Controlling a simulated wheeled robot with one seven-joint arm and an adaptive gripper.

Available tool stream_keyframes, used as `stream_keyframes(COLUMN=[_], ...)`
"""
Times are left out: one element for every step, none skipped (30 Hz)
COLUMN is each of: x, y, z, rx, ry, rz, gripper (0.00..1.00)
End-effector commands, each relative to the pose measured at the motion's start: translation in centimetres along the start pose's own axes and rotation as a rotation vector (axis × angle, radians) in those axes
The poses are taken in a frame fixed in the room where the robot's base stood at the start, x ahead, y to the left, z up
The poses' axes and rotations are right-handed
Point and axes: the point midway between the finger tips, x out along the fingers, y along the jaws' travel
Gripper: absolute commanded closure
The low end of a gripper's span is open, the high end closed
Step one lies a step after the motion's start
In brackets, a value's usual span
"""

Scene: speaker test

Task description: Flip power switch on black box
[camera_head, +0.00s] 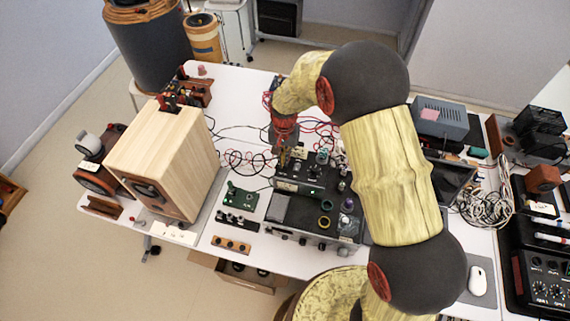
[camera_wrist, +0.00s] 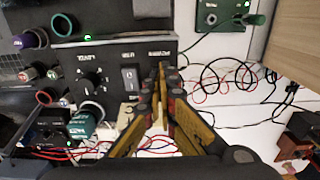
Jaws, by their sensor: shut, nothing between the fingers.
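The black box (camera_head: 283,212) stands on the white table, with knobs, sockets and cables on it. In the wrist view its panel (camera_wrist: 110,60) shows upside down or angled labels, a round knob (camera_wrist: 90,84) and a dark rocker-like part (camera_wrist: 130,78). A label that seems to read POWER is by my fingertips. My gripper (camera_wrist: 162,72) is shut and empty, its tips over the panel beside the rocker-like part. The tips hide what lies under that label. Contact with the panel cannot be told. In the head view my gripper (camera_head: 282,158) is at the box's far left edge.
A wooden speaker (camera_head: 165,160) stands to the left. A small green board (camera_head: 240,198) lies between it and the box. Red, blue and black cables run behind the box. A grey device (camera_head: 440,118) and coiled cables (camera_head: 487,200) are to the right.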

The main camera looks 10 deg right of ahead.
Motion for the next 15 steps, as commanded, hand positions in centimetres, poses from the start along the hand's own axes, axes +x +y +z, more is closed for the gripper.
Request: stream_keyframes(x=[0.12, 0.16, 0.22, 0.26, 0.3, 0.35, 0.39, 0.43, 0.49, 0.53, 0.57, 0.62, 0.66, 0.7, 0.76], y=[0.0, 0.0, 0.0, 0.0, 0.0, 0.0, 0.0, 0.0, 0.0, 0.0, 0.0, 0.0, 0.0, 0.0, 0.0], z=[0.0, 0.0, 0.0, 0.0, 0.0, 0.0, 0.0, 0.0, 0.0, 0.0, 0.0, 0.0, 0.0, 0.0, 0.0], rx=[0.0, 0.0, 0.0, 0.0, 0.0, 0.0, 0.0, 0.0, 0.0, 0.0, 0.0, 0.0, 0.0, 0.0, 0.0], ry=[0.0, 0.0, 0.0, 0.0, 0.0, 0.0, 0.0, 0.0, 0.0, 0.0, 0.0, 0.0, 0.0, 0.0, 0.0], rz=[0.0, 0.0, 0.0, 0.0, 0.0, 0.0, 0.0, 0.0, 0.0, 0.0, 0.0, 0.0, 0.0, 0.0, 0.0], gripper=[1.0, 1.0, 1.0, 1.0, 1.0, 1.0, 1.0, 1.0, 1.0, 1.0, 1.0, 1.0, 1.0, 1.0, 1.0])
